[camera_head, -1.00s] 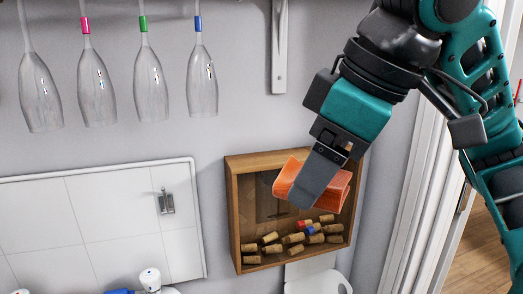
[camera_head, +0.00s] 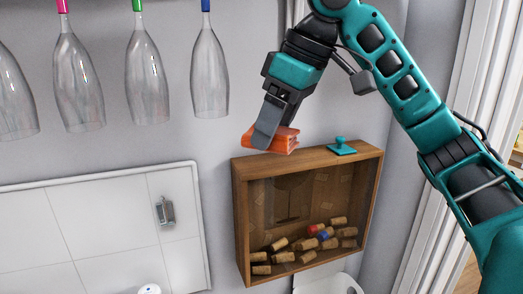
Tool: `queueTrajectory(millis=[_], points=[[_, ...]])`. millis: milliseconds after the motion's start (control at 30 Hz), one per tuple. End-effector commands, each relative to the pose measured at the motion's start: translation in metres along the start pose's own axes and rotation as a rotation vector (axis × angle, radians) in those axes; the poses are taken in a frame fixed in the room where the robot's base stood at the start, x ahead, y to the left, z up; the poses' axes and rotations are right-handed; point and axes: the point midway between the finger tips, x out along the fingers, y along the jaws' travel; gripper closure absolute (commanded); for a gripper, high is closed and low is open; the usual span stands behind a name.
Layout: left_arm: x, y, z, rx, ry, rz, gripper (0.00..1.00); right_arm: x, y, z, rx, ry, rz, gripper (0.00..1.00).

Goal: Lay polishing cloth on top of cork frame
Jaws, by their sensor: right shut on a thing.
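The polishing cloth (camera_head: 283,141) is a folded orange bundle. My right gripper (camera_head: 265,138) is shut on it, with one finger showing across its front. The cork frame (camera_head: 242,221) is a wooden box on the wall with a clear front and several corks inside. The cloth shows near the left part of the frame's top board; I cannot tell whether it touches the board. My left gripper is not in view.
A small teal handled object (camera_head: 341,148) stands on the frame's top board, right of the cloth. Several glasses (camera_head: 209,75) hang upside down at upper left. A white panel (camera_head: 110,225) with a metal latch (camera_head: 165,210) is at lower left.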

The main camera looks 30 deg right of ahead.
Motion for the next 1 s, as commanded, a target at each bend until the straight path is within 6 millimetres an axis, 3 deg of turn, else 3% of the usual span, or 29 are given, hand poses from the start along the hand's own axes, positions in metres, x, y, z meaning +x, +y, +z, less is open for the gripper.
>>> queueTrajectory(millis=[300, 800, 1000], points=[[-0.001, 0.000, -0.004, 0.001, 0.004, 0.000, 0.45, 0.019, 0.043, -0.040, 0.000, -0.003, -0.003, 0.55], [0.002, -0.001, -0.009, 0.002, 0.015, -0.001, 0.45, 0.076, 0.041, -0.012, 0.000, -0.003, 0.001, 0.55], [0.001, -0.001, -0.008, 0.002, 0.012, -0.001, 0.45, 0.082, 0.044, -0.014, 0.000, 0.000, 0.001, 0.55]])
